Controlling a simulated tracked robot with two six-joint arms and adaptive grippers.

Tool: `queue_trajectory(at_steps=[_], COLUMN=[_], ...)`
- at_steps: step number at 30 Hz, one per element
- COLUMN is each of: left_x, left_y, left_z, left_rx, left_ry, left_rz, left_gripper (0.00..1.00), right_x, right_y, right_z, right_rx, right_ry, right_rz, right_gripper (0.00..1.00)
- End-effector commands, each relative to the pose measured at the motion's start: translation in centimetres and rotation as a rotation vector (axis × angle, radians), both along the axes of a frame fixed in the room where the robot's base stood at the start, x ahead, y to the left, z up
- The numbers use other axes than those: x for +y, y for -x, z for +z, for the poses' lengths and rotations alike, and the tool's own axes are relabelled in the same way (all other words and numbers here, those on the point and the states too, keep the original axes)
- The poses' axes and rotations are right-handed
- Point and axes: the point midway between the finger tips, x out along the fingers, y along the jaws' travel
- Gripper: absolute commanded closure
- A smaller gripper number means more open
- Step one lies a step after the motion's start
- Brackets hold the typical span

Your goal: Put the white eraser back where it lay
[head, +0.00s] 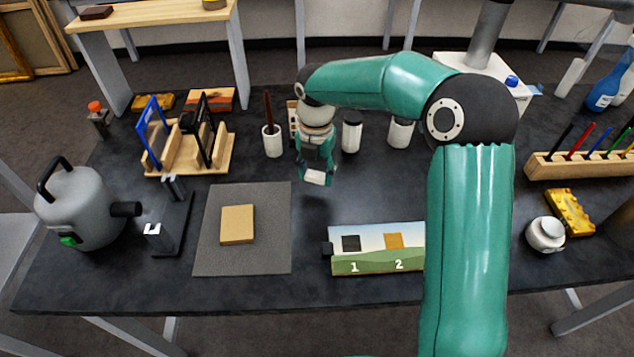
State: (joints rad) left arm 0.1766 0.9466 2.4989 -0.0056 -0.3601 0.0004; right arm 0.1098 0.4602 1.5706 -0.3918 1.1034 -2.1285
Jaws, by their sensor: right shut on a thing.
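My right gripper (316,168) points down above the middle of the dark table and is shut on the white eraser (314,178). The eraser seems to be held clear of the table, with a dark patch of shadow below it. The gripper is behind the numbered panel (350,267) and to the right of the grey mat (272,258). Which spot the eraser came from does not show. My left gripper is not in view.
A tan block (237,224) lies on the mat. White jars (351,137) and a cup with a brush (272,142) stand close behind the gripper. A grey kettle-like vessel (85,210) and a black stand (176,222) are at left. Bare table (310,212) lies between mat and panel.

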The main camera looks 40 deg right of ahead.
Motion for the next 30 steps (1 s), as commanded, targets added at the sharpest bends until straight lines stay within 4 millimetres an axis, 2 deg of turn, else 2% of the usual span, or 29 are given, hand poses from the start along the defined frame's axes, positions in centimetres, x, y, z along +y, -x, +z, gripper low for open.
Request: queue_trajectory(at_steps=[9,21,22,26,30], left_x=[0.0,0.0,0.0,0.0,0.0], left_y=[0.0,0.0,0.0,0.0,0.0], left_z=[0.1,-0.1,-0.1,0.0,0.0], left_rx=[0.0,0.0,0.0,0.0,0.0], left_ry=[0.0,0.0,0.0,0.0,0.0], left_rz=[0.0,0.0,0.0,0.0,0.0], left_gripper=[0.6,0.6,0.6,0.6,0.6], right_x=[0.1,0.2,0.2,0.2,0.2], right_y=[0.0,-0.1,-0.1,-0.1,-0.1], right_z=[-3.9,-4.5,-4.5,-4.4,-4.4], right_rx=[0.004,0.001,0.0,0.0,0.0], right_ry=[0.0,0.0,0.0,0.0,0.0], right_rz=[0.003,0.004,0.004,0.004,0.004], right_gripper=[0.82,0.82,0.46,0.24,0.24])
